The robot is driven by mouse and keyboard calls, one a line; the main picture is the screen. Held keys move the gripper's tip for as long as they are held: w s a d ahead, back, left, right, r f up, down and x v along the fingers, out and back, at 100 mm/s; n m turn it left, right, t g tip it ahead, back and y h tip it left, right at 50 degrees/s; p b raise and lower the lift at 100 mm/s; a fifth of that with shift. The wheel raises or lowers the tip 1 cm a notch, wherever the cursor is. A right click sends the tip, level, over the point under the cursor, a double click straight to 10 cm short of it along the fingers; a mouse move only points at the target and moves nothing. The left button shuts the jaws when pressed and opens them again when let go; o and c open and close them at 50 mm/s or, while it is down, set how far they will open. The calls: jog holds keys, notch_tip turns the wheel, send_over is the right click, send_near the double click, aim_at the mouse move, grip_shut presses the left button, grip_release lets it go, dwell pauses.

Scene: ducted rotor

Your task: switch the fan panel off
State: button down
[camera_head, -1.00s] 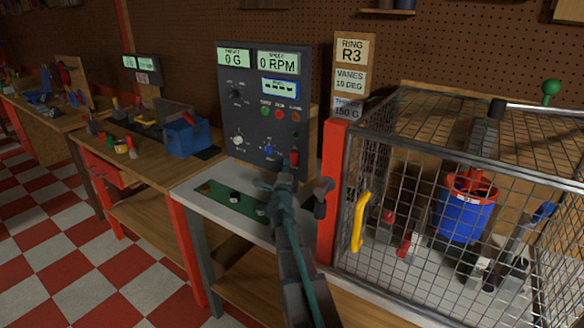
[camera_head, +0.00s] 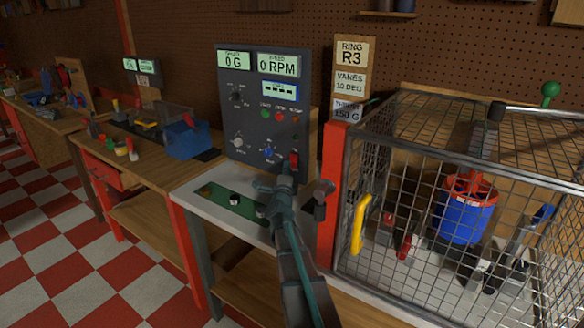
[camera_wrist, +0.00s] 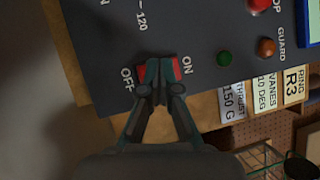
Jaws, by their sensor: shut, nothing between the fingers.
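The fan panel (camera_head: 262,155) is a dark upright box on the bench, with lit displays reading 0 G and 0 RPM. Its red switch (camera_head: 294,160) sits at the lower right. In the wrist view the red switch (camera_wrist: 175,67) lies between the printed words OFF on the left and ON on the right. My gripper (camera_wrist: 160,86) is shut, with its fingertips in front of the switch and covering its middle. Red shows on both sides of the tips. I cannot tell whether they touch it or which way it is set. In the head view my gripper (camera_head: 287,178) is just below the switch.
Green, red and orange buttons (camera_head: 279,115) and several knobs are on the panel. A wire cage (camera_head: 400,135) with a yellow handle (camera_head: 361,224) and a blue ducted rotor (camera_head: 462,216) stands to the right. A green strip (camera_head: 232,203) with knobs lies on the bench below.

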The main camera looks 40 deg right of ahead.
jog(key=shift+d+f, duration=0.1)
jog(key=shift+f, duration=0.05)
jog(key=shift+w+d+b, duration=0.15)
jog(key=shift+d+b, duration=0.1)
jog(key=shift+b, duration=0.2)
jog(key=shift+w+d+f+b, duration=0.15)
jog(key=shift+d+f+b, duration=0.1)
jog(key=shift+d+b, duration=0.1)
dwell(0.9)
jog(key=shift+a+r, duration=0.1)
jog(key=shift+s+a+r+p, duration=0.25)
jog(key=shift+s+a+p, duration=0.05)
jog(key=shift+a+p, duration=0.3)
jog(key=shift+a+r, duration=0.1)
dwell(0.4)
jog(key=a+p, duration=0.1)
jog(key=s+a+r+p, duration=0.1)
jog(key=a+r+p, duration=0.1)
jog(key=a, duration=0.1)
jog(key=shift+s, duration=0.35)
